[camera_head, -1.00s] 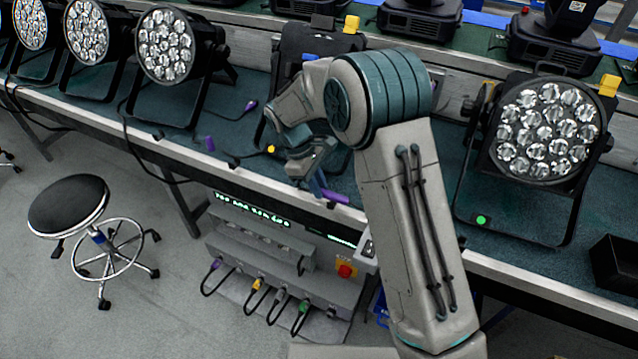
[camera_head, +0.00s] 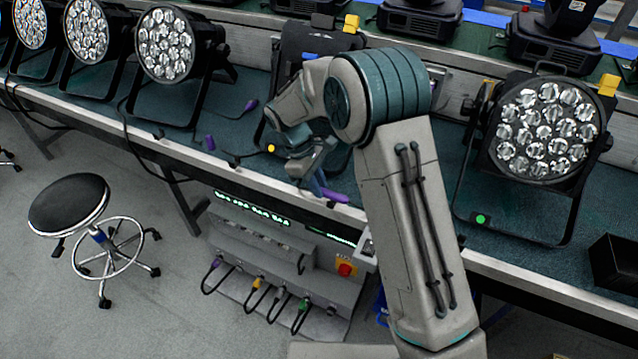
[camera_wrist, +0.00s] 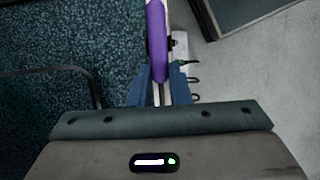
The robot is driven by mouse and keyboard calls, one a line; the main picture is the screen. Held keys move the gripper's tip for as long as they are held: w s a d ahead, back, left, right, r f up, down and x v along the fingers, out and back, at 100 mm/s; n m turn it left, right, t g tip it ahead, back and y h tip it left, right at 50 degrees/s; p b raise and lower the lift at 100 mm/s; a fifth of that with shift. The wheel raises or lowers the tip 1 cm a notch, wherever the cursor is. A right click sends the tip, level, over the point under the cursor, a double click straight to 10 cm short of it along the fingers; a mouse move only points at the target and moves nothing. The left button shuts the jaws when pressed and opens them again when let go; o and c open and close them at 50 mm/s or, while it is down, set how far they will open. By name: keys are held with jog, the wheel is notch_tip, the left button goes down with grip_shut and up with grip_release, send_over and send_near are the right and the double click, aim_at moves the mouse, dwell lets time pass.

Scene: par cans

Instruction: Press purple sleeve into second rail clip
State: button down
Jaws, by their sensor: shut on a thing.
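The purple sleeve (camera_head: 334,196) is at the bench's front edge in the head view. It also shows in the wrist view (camera_wrist: 157,40), running lengthwise along the pale rail. My gripper (camera_head: 316,184) is shut on the sleeve's near end; its blue fingers (camera_wrist: 159,80) flank the sleeve in the wrist view. The sleeve lies over or very close to the front rail (camera_head: 262,184). The clip under it is hidden, so I cannot tell whether the sleeve is seated.
Another purple connector (camera_head: 209,143) stands at the rail to the left, and one more (camera_head: 250,105) lies on the bench. A control box (camera_head: 285,265) is below the bench edge, and a stool (camera_head: 70,208) stands left.

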jog(key=shift+f, duration=0.3)
dwell(1.7)
jog(key=shift+s+f+b, duration=0.15)
jog(key=shift+f+b, duration=0.15)
jog(key=shift+f, duration=0.8)
dwell(0.8)
jog(key=c, duration=1.3)
grip_release()
jog(key=shift+r, duration=0.1)
jog(key=p+v, duration=0.1)
jog(key=v, duration=1.2)
jog(key=shift+a+r, duration=0.1)
jog(key=shift+r, duration=0.25)
